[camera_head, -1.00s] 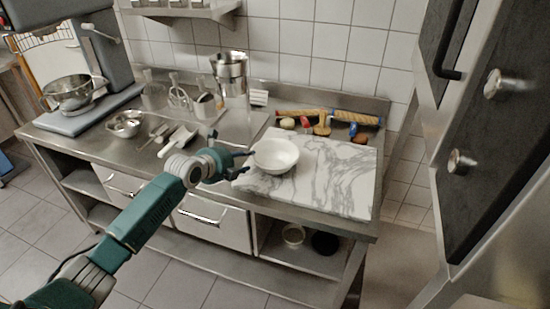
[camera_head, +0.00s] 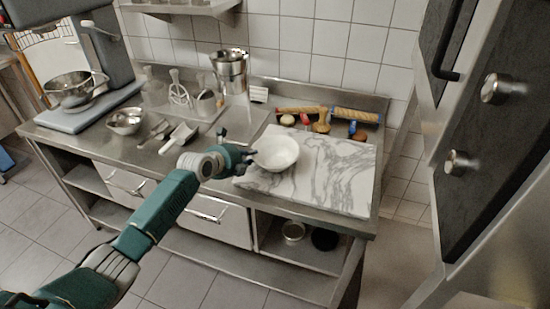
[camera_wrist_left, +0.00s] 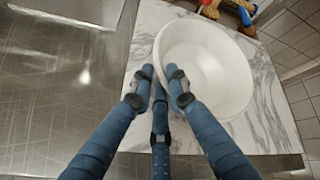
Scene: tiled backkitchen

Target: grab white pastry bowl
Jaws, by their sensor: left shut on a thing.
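The white pastry bowl (camera_head: 276,153) sits on the marble slab (camera_head: 335,170), near its left end, in the head view. My left gripper (camera_head: 248,155) is at the bowl's left side, its fingers closed on the rim. In the left wrist view the bowl (camera_wrist_left: 207,68) is large, round and empty, and the blue fingers of my left gripper (camera_wrist_left: 160,88) meet at its near left wall. One finger is outside the rim and another overlaps the wall. I cannot tell whether the bowl is lifted off the slab. My right gripper is not in view.
Rolling pins (camera_head: 356,115) and small tools lie behind the slab. A metal scoop (camera_head: 180,138), a small steel bowl (camera_head: 125,121) and a tall steel pot (camera_head: 229,70) stand to the left. A dark-panelled door (camera_head: 500,130) rises at the right.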

